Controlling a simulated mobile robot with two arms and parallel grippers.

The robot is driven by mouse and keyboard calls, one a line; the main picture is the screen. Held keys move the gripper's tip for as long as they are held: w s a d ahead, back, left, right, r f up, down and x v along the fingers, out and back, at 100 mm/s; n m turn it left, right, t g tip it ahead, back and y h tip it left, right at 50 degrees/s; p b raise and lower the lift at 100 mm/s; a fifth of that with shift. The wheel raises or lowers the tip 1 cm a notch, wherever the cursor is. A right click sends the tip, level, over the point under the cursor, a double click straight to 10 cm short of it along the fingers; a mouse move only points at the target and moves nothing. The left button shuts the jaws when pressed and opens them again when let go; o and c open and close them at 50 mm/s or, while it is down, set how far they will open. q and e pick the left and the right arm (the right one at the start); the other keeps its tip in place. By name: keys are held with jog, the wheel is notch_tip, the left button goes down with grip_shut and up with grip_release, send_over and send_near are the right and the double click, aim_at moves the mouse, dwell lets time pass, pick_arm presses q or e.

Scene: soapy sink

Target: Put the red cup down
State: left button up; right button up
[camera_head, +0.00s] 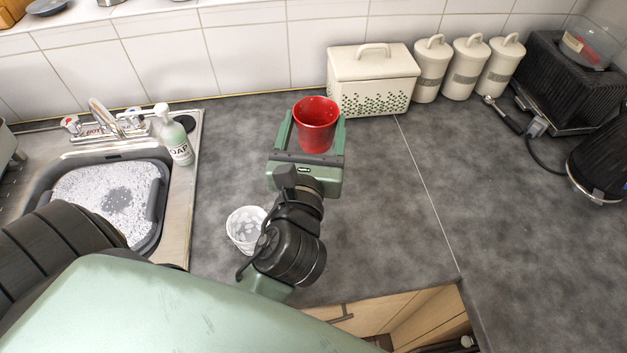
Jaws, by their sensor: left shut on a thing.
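The red cup (317,130) is upright in my left gripper (314,128), over the grey countertop (390,200) near the middle of the picture. The gripper's two green fingers reach forward on either side of the cup and are shut on it. I cannot tell whether the cup's base touches the counter, since the gripper body hides its lower part. My right gripper is not in view.
A white patterned cup (246,228) stands beside my left wrist. The soapy sink (110,200) and soap bottle (174,136) are at left. A cream bread box (372,80) and canisters (466,68) line the back wall. The counter at right of the cup is clear.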

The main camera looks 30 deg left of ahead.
pick_arm(q)
jog(key=shift+f+b, duration=2)
jog(key=shift+f, duration=5.7)
jog(key=shift+f, duration=0.15)
jog(key=o, duration=1.3)
jog(key=shift+c, duration=0.2)
